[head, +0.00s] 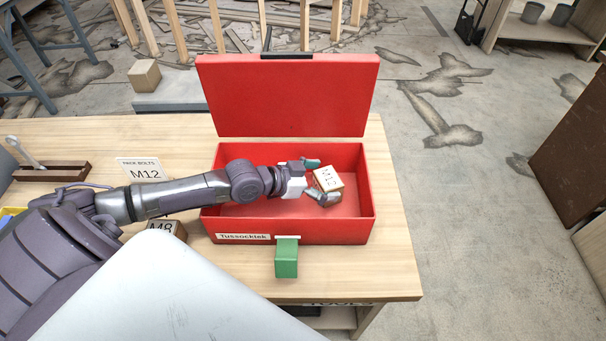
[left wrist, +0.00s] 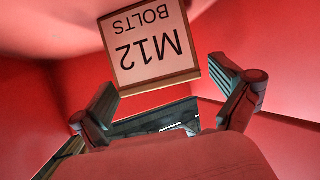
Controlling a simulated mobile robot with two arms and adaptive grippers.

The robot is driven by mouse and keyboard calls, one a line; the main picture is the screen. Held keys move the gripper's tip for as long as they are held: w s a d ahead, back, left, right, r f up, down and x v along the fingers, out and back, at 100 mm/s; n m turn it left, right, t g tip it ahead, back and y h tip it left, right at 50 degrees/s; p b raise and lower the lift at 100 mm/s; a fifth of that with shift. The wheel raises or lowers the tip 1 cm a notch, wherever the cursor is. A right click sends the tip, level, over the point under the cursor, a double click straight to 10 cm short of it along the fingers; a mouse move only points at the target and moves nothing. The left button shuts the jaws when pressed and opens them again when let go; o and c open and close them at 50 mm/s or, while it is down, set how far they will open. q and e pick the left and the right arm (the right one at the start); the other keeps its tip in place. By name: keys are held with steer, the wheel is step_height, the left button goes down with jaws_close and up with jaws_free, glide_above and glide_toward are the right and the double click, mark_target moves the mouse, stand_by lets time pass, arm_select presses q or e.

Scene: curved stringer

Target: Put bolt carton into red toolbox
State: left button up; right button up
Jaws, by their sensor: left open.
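The bolt carton (head: 327,178) is a small tan box with a white M12 label, inside the open red toolbox (head: 285,231). It sits tilted in the head view; I cannot tell whether it touches the toolbox floor. In the left wrist view the carton (left wrist: 150,45) shows its "M12 BOLTS" label just beyond my fingertips. My left gripper (head: 318,181) is inside the toolbox with its fingers spread apart on either side of the carton's near end. Its fingers also show open in the left wrist view (left wrist: 165,88). The toolbox lid (head: 287,95) stands raised. My right gripper is not in view.
An M8 carton (head: 167,229) stands left of the toolbox, partly hidden by my arm. A green block (head: 286,258) is at the toolbox's front. An M12 sign (head: 145,170) and a wooden tray with a wrench (head: 50,172) are at left. The bench's right front is clear.

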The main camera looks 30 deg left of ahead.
arm_select(q)
steer(key=v, duration=0.9)
steer(key=shift+s+r+p, duration=0.15)
steer(key=shift+s+p, duration=0.1)
steer(key=shift+p, duration=0.05)
steer(key=shift+a, duration=0.15)
